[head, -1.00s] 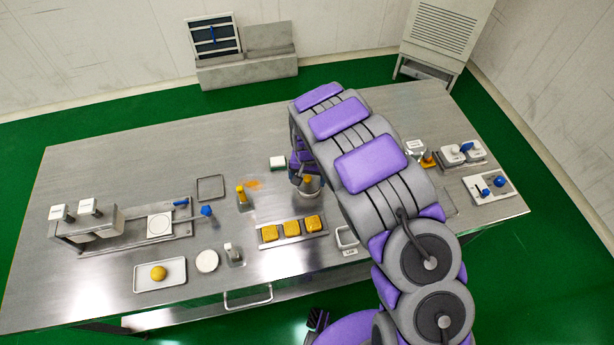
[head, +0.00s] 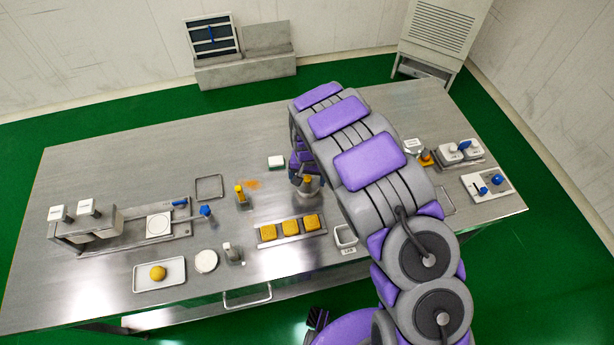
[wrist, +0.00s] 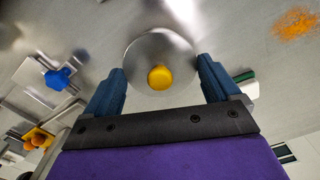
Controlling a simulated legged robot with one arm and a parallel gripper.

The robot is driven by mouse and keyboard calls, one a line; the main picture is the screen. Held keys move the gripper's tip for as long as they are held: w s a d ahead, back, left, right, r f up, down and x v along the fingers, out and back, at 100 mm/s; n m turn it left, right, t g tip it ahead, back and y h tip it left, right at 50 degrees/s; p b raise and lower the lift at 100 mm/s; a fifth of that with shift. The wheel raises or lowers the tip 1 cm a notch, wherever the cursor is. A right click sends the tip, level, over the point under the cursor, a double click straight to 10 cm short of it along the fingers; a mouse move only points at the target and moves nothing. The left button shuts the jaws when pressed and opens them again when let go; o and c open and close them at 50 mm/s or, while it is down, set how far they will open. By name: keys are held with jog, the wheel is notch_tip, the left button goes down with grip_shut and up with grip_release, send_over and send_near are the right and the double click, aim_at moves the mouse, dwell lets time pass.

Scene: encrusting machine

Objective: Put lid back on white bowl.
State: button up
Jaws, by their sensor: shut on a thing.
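A round metallic lid with a yellow knob (wrist: 159,77) lies between the two blue fingers of my gripper (wrist: 160,64) in the wrist view. The fingers touch its rim on both sides, shut on it. In the head view my gripper (head: 303,172) points down over the middle of the table, partly hidden by my arm. The lid's knob shows there, with a pale silvery round body (head: 310,187) under it. I cannot tell whether this body is the white bowl, or whether the lid rests on it. A white round piece (head: 206,261) lies at the front left.
A tray with several yellow blocks (head: 291,228) is just in front of my gripper. A labelled frame (head: 346,235) stands to its right. A green-and-white sponge (head: 277,162) and an orange spill (head: 252,184) lie to the left. The table's back left is clear.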

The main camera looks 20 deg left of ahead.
dwell(0.4)
jog(key=o, duration=0.7)
jog(key=shift+o, duration=0.2)
jog(key=shift+r, duration=0.1)
jog(key=shift+r+p, duration=1)
jog(key=shift+r, duration=2.45)
jog(key=shift+c, duration=0.2)
grip_shut()
jog(key=shift+f, duration=0.55)
